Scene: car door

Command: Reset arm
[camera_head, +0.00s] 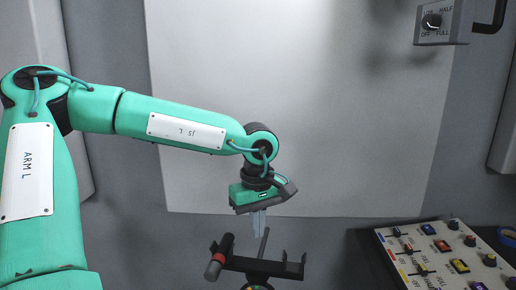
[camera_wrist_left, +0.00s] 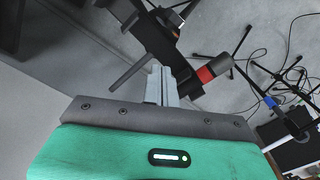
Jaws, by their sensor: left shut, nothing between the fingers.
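My left arm is green and comes in from the left in the head view, reaching to the middle. My left gripper (camera_head: 259,222) points down with its grey fingers together and nothing between them. It also shows in the left wrist view (camera_wrist_left: 161,84), fingers closed. Below and beside the fingers is a dark stand (camera_head: 265,266) with a red-banded black cylinder (camera_head: 219,257) on its left. The stand also appears in the wrist view (camera_wrist_left: 150,38), with the red band (camera_wrist_left: 205,74) to the right of the fingers. Whether the fingers touch it I cannot tell. My right gripper is not in view.
A control panel (camera_head: 430,259) with knobs and coloured buttons is at the lower right. A box with a rotary switch (camera_head: 437,22) is at the top right. A large pale panel (camera_head: 300,100) stands behind my arm. Cables (camera_wrist_left: 290,45) lie on the floor.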

